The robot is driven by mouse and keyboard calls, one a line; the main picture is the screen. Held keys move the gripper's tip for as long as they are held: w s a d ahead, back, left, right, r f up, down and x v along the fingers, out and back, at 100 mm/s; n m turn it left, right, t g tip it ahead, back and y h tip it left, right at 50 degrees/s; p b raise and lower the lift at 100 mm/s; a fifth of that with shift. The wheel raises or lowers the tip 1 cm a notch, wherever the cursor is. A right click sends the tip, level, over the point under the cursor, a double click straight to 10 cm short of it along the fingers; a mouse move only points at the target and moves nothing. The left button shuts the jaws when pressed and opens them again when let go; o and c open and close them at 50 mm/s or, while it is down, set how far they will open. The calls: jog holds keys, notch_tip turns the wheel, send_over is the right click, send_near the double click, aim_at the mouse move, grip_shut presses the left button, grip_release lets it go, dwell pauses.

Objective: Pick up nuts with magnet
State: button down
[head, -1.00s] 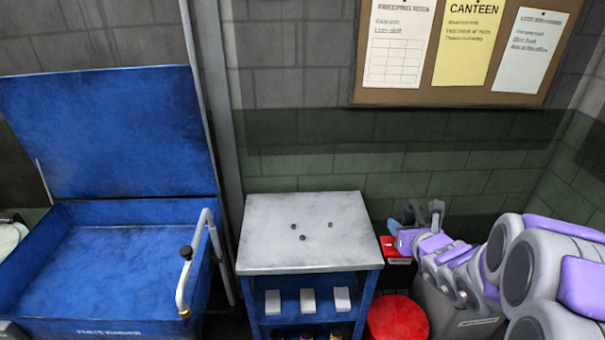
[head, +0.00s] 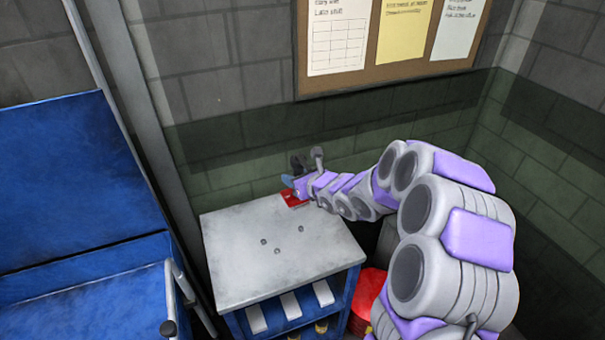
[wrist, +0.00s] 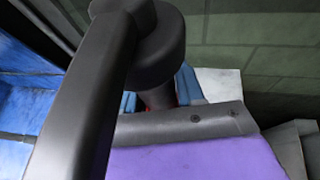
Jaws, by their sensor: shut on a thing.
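Three small dark nuts (head: 277,250) lie apart on the grey top of the workbench (head: 235,280). My gripper (head: 300,172) is at the bench's back right corner, shut on the magnet (head: 293,200). The magnet shows as a red block with a blue part above it, and it is over or just behind the back edge; its height is unclear. No nut is near it. In the wrist view, a dark finger covers most of the magnet, leaving blue sides (wrist: 188,84) and a sliver of red.
A blue parts washer (head: 90,290) with a raised lid and a pipe stands left of the bench. A red round bin (head: 366,295) stands at its right. White boxes sit on the shelf below. The wall with a notice board (head: 390,65) is close behind. Most of the bench top is clear.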

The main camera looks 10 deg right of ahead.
jog(key=w+d+f, duration=0.1)
jog(key=w+f, duration=0.2)
jog(key=f, duration=1.1)
jog(key=shift+w+d+b, duration=0.2)
jog(key=shift+w+b, duration=0.15)
dwell(1.1)
